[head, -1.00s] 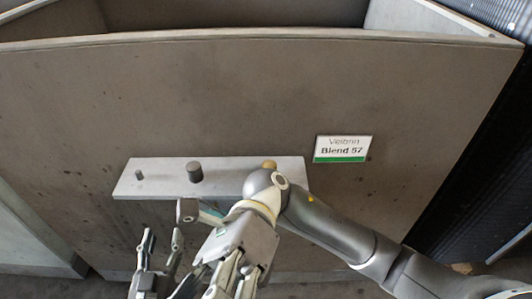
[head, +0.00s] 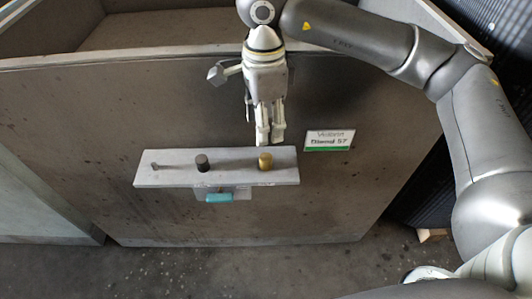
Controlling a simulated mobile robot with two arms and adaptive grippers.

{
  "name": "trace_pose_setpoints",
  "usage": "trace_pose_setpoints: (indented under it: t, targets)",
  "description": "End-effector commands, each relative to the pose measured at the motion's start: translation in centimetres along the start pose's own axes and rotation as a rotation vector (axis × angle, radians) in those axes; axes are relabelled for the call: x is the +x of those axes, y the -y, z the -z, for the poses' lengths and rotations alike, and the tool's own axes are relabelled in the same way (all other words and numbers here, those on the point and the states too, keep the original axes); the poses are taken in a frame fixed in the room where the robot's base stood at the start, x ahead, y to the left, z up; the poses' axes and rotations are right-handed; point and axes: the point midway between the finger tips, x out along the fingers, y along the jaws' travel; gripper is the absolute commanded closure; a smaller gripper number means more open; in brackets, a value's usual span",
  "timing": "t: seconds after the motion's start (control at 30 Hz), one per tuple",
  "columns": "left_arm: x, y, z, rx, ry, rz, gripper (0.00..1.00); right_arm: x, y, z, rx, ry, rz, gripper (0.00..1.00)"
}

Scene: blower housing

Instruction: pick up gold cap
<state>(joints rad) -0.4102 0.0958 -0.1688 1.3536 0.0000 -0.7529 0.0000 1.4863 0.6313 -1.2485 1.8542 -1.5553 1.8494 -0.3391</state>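The gold cap (head: 265,161) is a small upright cylinder on the right part of a light grey shelf (head: 225,174) on the front of the grey housing. My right gripper (head: 270,142) points down just above and behind the cap in the head view. Its two fingertips look close together, with a narrow gap. From this angle I cannot tell how far they are apart. Nothing shows between them, and the cap looks clear of them. My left gripper is not in view.
A dark cylinder (head: 203,163) stands left of the gold cap, and a small grey peg (head: 155,167) is further left. A bracket with a teal part (head: 219,198) hangs below the shelf.

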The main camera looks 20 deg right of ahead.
Motion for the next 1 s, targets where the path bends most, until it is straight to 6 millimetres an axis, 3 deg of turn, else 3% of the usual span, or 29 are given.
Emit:
trace_pose_setpoints:
  t: [0.17,0.4,0.63,0.83,1.0]
  targets:
    - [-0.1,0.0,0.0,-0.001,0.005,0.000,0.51,1.3,0.1,0.2,0.003,-0.008,0.004,0.49]
    - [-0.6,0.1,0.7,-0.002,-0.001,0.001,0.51,5.0,0.0,0.2,0.001,-0.006,0.003,0.49]
    - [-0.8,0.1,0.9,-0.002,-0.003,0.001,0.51,6.8,-0.3,0.2,0.002,-0.005,0.003,0.49]
    - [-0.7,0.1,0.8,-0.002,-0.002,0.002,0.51,9.8,-0.8,0.1,0.002,-0.004,0.001,0.49]
    - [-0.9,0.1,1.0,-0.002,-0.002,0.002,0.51,10.7,-0.7,0.1,0.001,-0.003,0.005,0.49]
